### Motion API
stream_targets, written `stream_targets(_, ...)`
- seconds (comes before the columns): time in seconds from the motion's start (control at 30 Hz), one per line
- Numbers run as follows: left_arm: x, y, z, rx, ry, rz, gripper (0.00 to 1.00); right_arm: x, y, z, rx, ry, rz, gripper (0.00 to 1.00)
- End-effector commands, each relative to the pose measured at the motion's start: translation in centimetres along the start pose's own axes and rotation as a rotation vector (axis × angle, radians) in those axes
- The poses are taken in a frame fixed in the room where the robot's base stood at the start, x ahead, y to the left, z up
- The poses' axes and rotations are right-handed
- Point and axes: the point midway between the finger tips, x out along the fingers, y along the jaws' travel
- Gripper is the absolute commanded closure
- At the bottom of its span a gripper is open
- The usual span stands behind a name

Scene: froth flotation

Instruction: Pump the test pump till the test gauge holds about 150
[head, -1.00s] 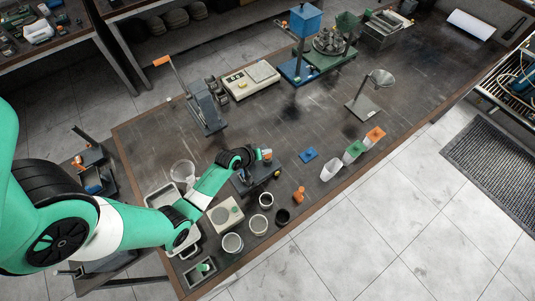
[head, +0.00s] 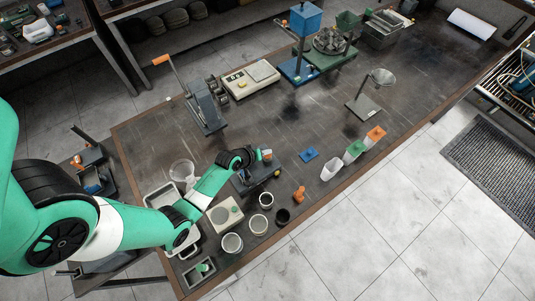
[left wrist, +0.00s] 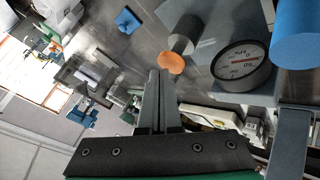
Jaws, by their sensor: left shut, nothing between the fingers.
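The test pump (head: 256,182) is a dark grey unit on the bench, partly hidden by my left arm. An orange knob on it (head: 267,154) shows beside my left gripper (head: 256,156). In the left wrist view the orange knob (left wrist: 171,63) caps a grey rod, just ahead of the tips of my shut, empty left gripper (left wrist: 160,76). Whether they touch, I cannot tell. The test gauge (left wrist: 240,63), a round white dial marked kPa, is right of the knob and appears upside down; its reading is too small to tell. My right gripper is not in view.
White cups (head: 232,243), an orange piece (head: 299,195) and a boxy cream device (head: 225,215) stand near the front edge. A lever press (head: 204,106) and a balance (head: 250,79) stand behind. The bench's middle is mostly clear.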

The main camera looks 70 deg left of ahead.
Motion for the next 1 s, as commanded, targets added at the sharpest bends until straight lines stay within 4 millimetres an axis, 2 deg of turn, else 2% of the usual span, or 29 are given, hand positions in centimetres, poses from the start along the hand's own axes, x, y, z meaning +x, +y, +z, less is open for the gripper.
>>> stream_targets(1.0, 0.64, -0.46, 0.46, 0.0, 0.0, 0.0, 1.0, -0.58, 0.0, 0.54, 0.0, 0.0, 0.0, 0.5)
